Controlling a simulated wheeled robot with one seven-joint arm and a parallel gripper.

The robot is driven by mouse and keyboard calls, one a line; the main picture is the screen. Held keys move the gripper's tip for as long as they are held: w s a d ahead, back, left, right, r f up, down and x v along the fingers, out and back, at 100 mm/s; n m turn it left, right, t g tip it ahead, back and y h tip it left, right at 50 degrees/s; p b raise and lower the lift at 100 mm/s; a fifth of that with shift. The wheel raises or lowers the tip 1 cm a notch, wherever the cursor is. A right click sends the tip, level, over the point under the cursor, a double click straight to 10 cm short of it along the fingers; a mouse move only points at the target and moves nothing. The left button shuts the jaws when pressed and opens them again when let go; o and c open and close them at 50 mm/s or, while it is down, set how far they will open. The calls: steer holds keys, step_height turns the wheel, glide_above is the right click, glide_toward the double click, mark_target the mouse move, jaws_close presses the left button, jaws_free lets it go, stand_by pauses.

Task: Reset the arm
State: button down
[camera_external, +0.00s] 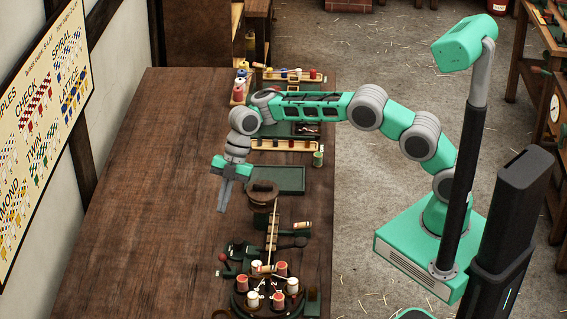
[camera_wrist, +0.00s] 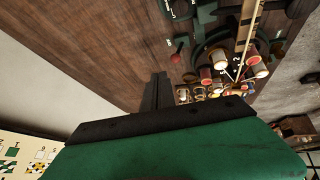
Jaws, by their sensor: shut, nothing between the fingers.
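My gripper (camera_external: 222,208) hangs from the green and grey arm above the brown wooden table (camera_external: 130,200), left of a round dark reel. Its fingers point down and are shut, with nothing held. In the wrist view the dark fingers (camera_wrist: 158,92) sit close together in front of the green gripper body. They are clear of the bobbins beyond them. My arm reaches across from the right and is bent at the elbow.
A round braiding stand (camera_external: 268,290) with several red and white bobbins stands at the front. The dark reel (camera_external: 262,192), a green tray (camera_external: 278,179) and bobbin racks (camera_external: 285,145) line the table's right side. The table's left half is bare. A pattern chart (camera_external: 42,130) hangs on the left wall.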

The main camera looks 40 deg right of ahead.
steer(key=d+r+m+t+h, duration=0.1)
steer(key=d+r+m+t, duration=0.1)
steer(key=d+r+m, duration=0.5)
steer(key=d+r+m+t, duration=0.1)
steer(key=d+r+m, duration=0.15)
steer(key=d, duration=0.75)
steer(key=d+r+m+t+h, duration=0.1)
steer(key=d+r+m+t, duration=0.1)
steer(key=d+r+m, duration=0.5)
steer(key=s+d+f+m+h, duration=0.2)
steer(key=s+d+m, duration=0.2)
steer(key=s+d, duration=0.4)
steer(key=s+d+f+m+t+h, duration=0.1)
steer(key=s+d+f+m, duration=0.2)
steer(key=d, duration=1)
steer(key=s+m, duration=0.2)
steer(key=s, duration=0.3)
steer(key=shift+s+d+f+t+h, duration=0.15)
steer(key=shift+s+t+h, duration=0.15)
steer(key=shift+h, duration=0.1)
